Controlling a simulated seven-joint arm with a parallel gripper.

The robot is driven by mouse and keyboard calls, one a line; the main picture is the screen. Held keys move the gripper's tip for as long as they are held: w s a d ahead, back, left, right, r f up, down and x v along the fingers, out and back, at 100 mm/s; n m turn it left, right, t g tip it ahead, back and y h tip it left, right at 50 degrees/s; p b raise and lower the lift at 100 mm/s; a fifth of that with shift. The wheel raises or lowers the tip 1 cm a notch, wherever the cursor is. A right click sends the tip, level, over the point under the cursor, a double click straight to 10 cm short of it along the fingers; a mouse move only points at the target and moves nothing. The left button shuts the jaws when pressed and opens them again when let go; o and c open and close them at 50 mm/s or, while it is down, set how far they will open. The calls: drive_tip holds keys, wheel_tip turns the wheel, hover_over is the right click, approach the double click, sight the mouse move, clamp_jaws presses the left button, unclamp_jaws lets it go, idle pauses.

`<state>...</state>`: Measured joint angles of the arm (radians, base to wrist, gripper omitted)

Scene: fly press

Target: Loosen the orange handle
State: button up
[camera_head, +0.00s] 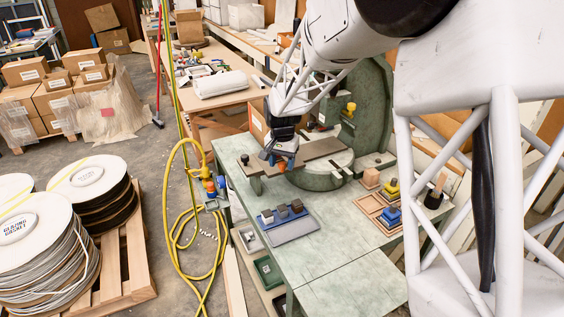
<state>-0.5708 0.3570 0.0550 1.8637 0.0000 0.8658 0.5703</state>
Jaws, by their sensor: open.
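A small orange handle (282,165) shows just below my gripper (276,157), at the front edge of the grey plate of the green fly press (368,100). My gripper points down over the handle, with its dark fingers open. The fingers overlap the handle in this view, and I cannot tell whether they touch it. My wrist and arm hide part of the press and whatever lies behind the handle.
The green bench (325,240) has clear room in front. A grey tray (292,230) with small blocks lies left of centre. Wooden trays (370,203) with coloured blocks and a dark cup (434,199) stand at right. A yellow hose (172,215) hangs beside the bench.

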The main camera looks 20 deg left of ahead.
clamp_jaws()
drive_tip(key=shift+d, duration=0.15)
idle(0.4)
drive_tip(key=w+d+n, duration=0.4)
drive_tip(key=d+n, duration=0.1)
drive_tip(key=n, duration=0.9)
drive_tip(key=shift+d, duration=0.2)
drive_tip(key=shift+r, duration=0.1)
idle(0.3)
